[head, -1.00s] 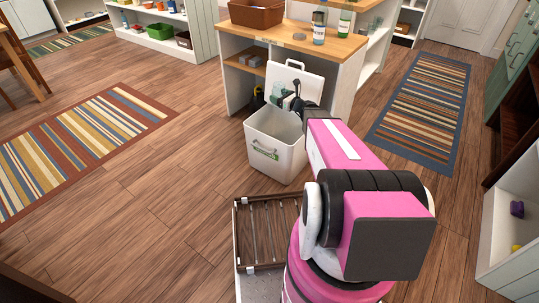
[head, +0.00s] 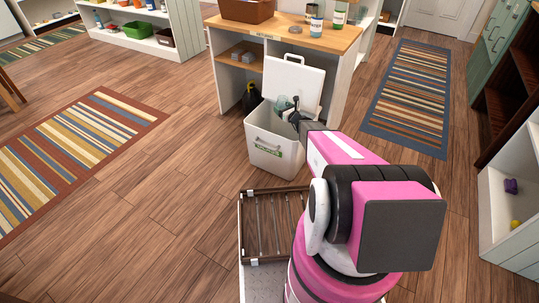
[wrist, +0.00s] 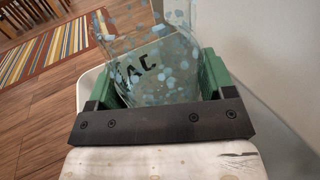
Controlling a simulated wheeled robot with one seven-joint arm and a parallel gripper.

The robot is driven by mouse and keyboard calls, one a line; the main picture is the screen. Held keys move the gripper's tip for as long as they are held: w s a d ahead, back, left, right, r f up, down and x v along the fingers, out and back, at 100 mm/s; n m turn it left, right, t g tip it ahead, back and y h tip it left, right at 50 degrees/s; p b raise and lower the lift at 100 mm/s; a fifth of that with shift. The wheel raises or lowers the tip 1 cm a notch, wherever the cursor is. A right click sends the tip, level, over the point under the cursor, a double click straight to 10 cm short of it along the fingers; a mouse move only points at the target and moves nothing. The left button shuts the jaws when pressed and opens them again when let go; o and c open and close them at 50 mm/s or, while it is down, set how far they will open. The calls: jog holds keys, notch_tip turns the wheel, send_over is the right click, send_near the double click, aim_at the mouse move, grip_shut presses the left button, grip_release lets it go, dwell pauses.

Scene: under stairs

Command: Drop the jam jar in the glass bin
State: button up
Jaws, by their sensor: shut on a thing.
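A clear glass vessel with pale blue spots (wrist: 160,65), which I take to be the jam jar, is between the green fingers of my gripper (wrist: 158,85). My gripper is shut on it. In the head view my dark gripper (head: 299,117) is at the white bin's opening, partly hidden by my arm, and the glass (head: 283,103) shows just left of it. The white bin (head: 268,150) stands on the floor with a green label on its front, too small to read. Its lid (head: 292,82) is tipped up behind. The bin's inside is mostly hidden.
A wooden-topped counter (head: 285,37) stands right behind the bin, with a brown basket (head: 247,10), a blue-labelled jar (head: 317,28) and a green bottle (head: 340,15) on top. A slatted brown tray (head: 245,228) is in front. Open floor lies left.

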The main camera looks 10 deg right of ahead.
jog(key=shift+f, duration=1.95)
jog(key=o, duration=1.1)
jog(key=shift+v, duration=3.75)
jog(key=shift+a, duration=0.1)
